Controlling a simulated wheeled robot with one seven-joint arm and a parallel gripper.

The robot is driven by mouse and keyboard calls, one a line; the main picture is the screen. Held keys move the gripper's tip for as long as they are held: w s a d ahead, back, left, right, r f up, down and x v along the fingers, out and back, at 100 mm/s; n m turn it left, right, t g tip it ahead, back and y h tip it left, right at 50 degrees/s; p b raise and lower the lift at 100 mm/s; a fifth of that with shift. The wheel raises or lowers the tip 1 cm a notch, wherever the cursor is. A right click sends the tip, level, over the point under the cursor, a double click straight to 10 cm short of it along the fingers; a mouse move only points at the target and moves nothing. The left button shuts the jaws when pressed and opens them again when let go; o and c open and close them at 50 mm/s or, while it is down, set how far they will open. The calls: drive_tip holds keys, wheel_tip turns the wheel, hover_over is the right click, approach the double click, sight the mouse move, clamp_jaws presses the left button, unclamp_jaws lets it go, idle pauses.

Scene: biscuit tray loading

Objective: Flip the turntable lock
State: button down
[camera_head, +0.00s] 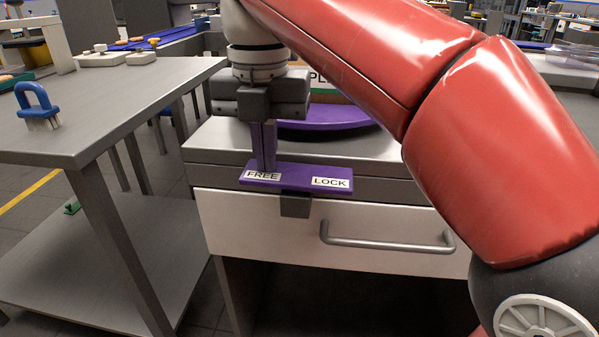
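The turntable lock is a purple bar (297,178) on the front edge of the cabinet. It carries a "FREE" label at its left end and a "LOCK" label at its right end. A narrow upright purplish part (265,148) stands at the FREE end, just below my gripper (264,160), which points straight down there. I cannot tell how much of that part is fingers and how much is a lever, or whether they grip. The purple turntable (322,125) lies behind, mostly hidden by my gripper and red arm.
The cabinet drawer (290,232) below the lock is shut, with a grey bar handle (388,240). A grey table (110,95) at left holds a blue-handled brush (38,105) and white items farther back. My arm covers the right side.

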drive_tip(key=shift+f, duration=0.2)
wheel_tip(320, 180, up, 7)
drive_tip(key=p, duration=0.6)
idle(0.4)
